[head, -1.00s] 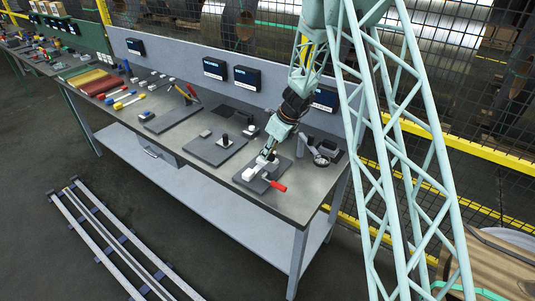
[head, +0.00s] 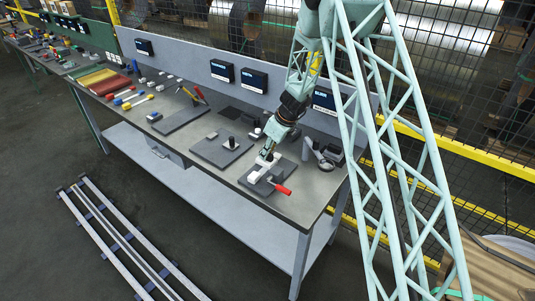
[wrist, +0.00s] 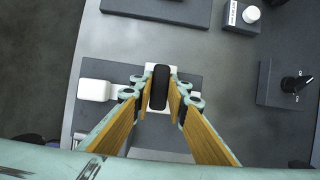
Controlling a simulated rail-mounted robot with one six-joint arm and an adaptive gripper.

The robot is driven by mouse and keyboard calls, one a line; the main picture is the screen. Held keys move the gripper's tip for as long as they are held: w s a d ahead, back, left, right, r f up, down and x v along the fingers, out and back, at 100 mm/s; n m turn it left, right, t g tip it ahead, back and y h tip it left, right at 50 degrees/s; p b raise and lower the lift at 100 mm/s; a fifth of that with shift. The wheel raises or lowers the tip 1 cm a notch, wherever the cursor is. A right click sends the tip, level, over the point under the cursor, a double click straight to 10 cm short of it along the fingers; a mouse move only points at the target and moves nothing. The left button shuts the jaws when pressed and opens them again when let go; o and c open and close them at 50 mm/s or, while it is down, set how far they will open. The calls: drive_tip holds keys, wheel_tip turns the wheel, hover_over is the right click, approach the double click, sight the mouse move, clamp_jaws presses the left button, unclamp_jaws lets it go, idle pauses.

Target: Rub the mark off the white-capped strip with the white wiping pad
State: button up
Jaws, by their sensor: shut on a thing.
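My gripper (wrist: 160,88) is shut on the white wiping pad (wrist: 151,68), a white base with a dark grip on top. In the wrist view the dark grip (wrist: 160,86) stands between my fingertips. The pad is over a dark grey plate (wrist: 192,70); whether it touches the strip I cannot tell. A white cap (wrist: 97,90) sticks out to the left of my fingers. In the head view my gripper (head: 266,160) is low over the plate, with the white cap (head: 254,177) just in front of it. The strip's surface and any mark are hidden under the pad and fingers.
A red-handled tool (head: 282,189) lies at the plate's front right. A second plate with a black knob (head: 231,143) stands to the left, and a dark stand (head: 322,158) to the right. The back panel with dark boxes (head: 248,78) bounds the bench (head: 215,176).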

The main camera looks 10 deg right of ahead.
sight(273, 156)
drive_tip(key=shift+d, duration=0.1)
drive_tip(key=shift+s+d+b, duration=1.15)
drive_tip(key=shift+s, duration=0.15)
drive_tip(key=shift+w+a, duration=0.1)
idle(0.3)
drive_tip(key=shift+w+a+p, duration=0.55)
drive_tip(key=shift+p, duration=0.15)
drive_tip(key=shift+r, duration=0.1)
drive_tip(key=shift+r+p, duration=3.05)
drive_tip(key=shift+r, duration=0.35)
